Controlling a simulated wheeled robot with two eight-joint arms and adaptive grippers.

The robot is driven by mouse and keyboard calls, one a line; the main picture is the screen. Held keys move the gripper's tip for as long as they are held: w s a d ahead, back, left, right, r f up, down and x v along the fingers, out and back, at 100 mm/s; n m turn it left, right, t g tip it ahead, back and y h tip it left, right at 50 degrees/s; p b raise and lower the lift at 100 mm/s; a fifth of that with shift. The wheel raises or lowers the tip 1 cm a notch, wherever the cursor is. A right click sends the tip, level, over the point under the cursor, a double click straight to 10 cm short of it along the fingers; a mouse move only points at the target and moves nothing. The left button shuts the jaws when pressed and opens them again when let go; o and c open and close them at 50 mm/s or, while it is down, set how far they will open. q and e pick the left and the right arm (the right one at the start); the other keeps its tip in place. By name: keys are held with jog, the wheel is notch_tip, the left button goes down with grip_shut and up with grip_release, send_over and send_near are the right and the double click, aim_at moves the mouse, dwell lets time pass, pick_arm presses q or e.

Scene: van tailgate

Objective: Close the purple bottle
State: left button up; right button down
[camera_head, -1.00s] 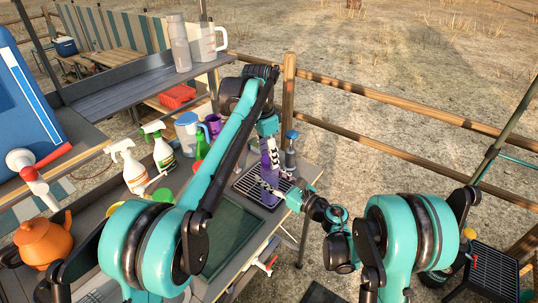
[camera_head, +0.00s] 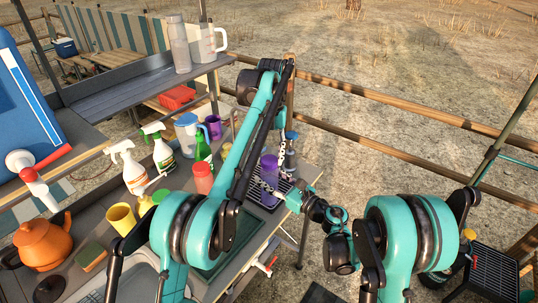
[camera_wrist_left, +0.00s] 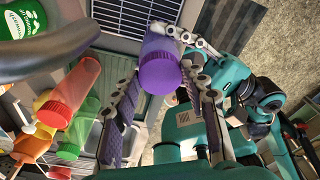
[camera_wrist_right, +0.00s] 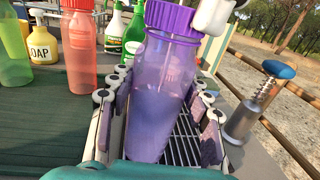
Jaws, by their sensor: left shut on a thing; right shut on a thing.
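The purple bottle (camera_head: 270,168) stands upright on the dark grate at the counter's right end. Its translucent body (camera_wrist_right: 157,100) is between the fingers of my right gripper (camera_wrist_right: 160,115), which is shut on it. A darker purple cap (camera_wrist_right: 170,17) sits on the bottle's top; I cannot tell how tight it is. The cap (camera_wrist_left: 158,75) also shows in the left wrist view, between the fingers of my left gripper (camera_wrist_left: 160,88), which is shut on it from above. In the head view my left arm hides most of the left gripper.
A metal grinder with a blue top (camera_wrist_right: 278,69) stands close to the right of the bottle. A wooden fence runs behind.

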pick_arm(q)
jog(key=o, duration=0.7)
jog(key=shift+c, duration=0.2)
jog(key=shift+r, duration=2.25)
jog(key=shift+c, duration=0.4)
